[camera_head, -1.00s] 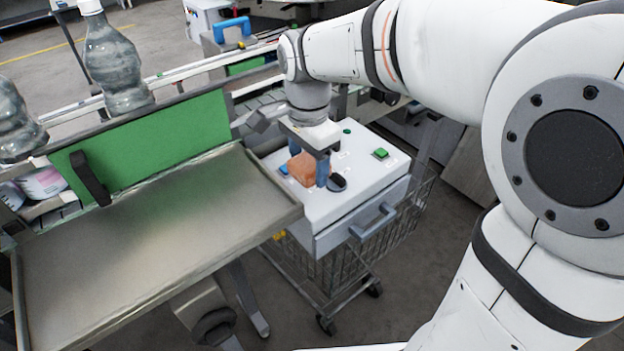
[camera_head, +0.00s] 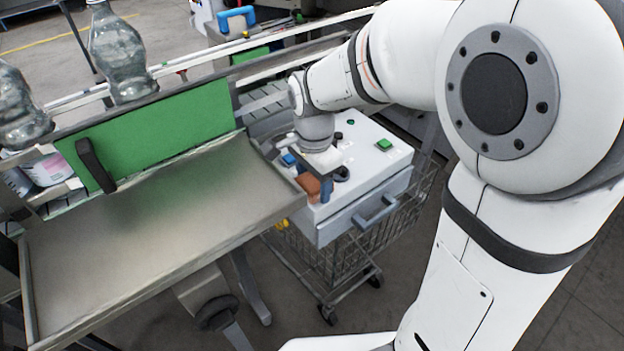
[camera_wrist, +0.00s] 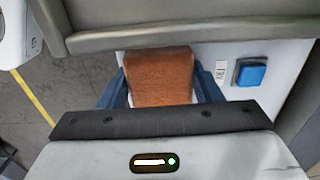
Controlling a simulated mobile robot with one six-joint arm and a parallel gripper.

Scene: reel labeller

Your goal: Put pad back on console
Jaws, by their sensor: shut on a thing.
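The pad is an orange-brown block (camera_wrist: 160,78), held between the two blue fingers of my gripper (camera_wrist: 160,92) in the wrist view. In the head view the pad (camera_head: 311,186) shows partly, below my gripper (camera_head: 318,188), at the near left edge of the console. The console (camera_head: 365,165) is a white box with a blue button (camera_head: 288,160), a green button (camera_head: 384,144) and a dark round knob. I cannot tell whether the pad touches the console top.
A steel table (camera_head: 150,240) with a raised rim stands directly left of the console, close to my gripper. A green panel (camera_head: 150,140) stands behind it, with clear bottles (camera_head: 118,55) beyond. The console sits over a wire cart (camera_head: 340,265).

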